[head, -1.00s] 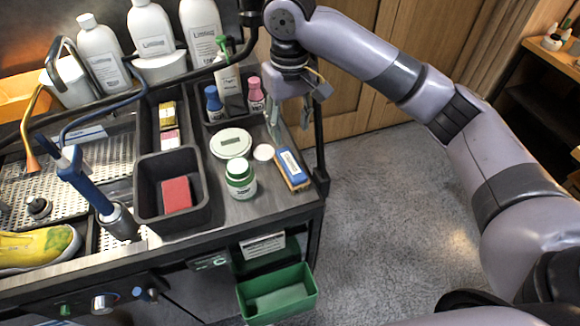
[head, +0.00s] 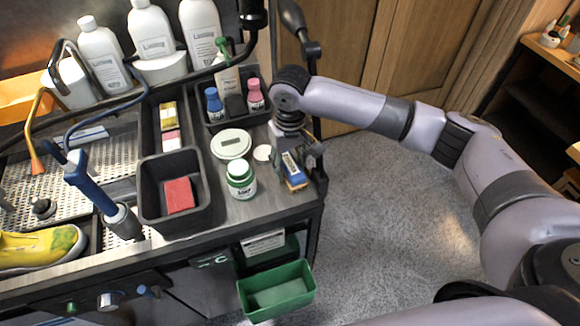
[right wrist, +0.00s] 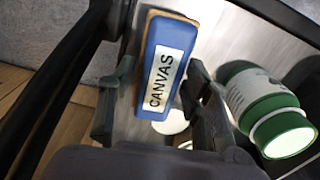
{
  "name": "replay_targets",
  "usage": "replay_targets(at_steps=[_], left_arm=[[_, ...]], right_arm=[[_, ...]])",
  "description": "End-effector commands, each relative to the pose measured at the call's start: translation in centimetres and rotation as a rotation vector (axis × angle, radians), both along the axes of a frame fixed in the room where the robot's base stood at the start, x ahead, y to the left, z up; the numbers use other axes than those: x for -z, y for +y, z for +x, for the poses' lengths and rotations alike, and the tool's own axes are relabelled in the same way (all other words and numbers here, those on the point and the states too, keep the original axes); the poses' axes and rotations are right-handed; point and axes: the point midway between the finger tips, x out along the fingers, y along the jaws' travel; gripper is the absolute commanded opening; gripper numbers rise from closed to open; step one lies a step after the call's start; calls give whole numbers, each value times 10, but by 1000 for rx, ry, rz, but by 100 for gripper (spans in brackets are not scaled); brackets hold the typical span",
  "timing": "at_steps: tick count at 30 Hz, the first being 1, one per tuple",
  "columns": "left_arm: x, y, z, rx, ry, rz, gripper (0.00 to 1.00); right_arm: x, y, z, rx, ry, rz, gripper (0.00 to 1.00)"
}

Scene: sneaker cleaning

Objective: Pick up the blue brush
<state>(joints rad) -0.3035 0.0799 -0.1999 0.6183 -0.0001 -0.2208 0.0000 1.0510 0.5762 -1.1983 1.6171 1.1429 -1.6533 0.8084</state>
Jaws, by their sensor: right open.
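The blue brush (head: 294,175) lies on the right end of the worktop in the head view, partly hidden by my right gripper (head: 291,160). In the right wrist view the brush (right wrist: 165,62) shows a blue top, a white label reading CANVAS and a wooden edge. My right gripper (right wrist: 160,85) is open, with one finger on each side of the brush. I cannot tell whether either finger touches it. My left gripper is not in view.
A round white tin (head: 231,144), a black bin with a red block (head: 179,195) and small bottles (head: 214,104) are nearby. A green tray (head: 277,293) hangs below.

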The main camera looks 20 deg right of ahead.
Motion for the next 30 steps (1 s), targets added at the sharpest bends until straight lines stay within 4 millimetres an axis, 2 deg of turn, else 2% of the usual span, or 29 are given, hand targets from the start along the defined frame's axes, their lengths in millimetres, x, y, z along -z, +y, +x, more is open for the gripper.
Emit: replay_targets(at_steps=[5,20,30], left_arm=[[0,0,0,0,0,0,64],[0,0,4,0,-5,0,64],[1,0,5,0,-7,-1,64]], right_arm=[[0,0,0,0,0,0,44],[0,0,0,0,0,0,10],[-4,0,0,0,-1,0,10]])
